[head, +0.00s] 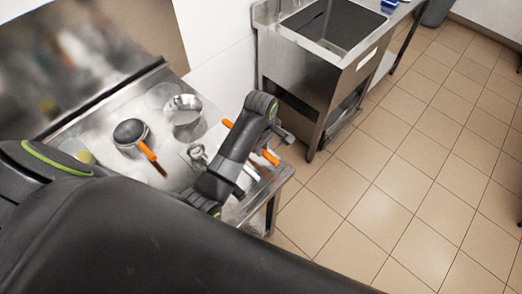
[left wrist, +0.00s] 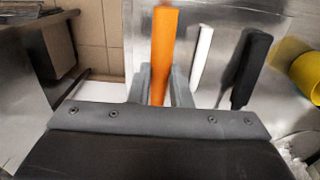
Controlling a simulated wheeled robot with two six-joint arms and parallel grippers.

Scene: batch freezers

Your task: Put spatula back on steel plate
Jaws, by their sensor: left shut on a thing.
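In the left wrist view an orange handle (left wrist: 163,40), which I take for the spatula's, stands between the two grey fingers of my left gripper (left wrist: 162,82). The gripper is shut on it. The spatula's far end is not visible there. In the head view my left arm reaches over the right side of the steel worktop (head: 105,112). Orange pieces (head: 270,157) show on both sides of the arm, which covers the middle. I cannot make out a separate steel plate; a bare steel surface (left wrist: 215,20) lies beside the handle. My right gripper is not in view.
A dark round pan with an orange handle (head: 130,132) and a shiny steel pot (head: 183,108) stand on the worktop. White (left wrist: 202,50) and black (left wrist: 250,65) handles and a yellow cylinder (left wrist: 307,72) are close by. A steel sink (head: 335,25) stands beyond; tiled floor is clear.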

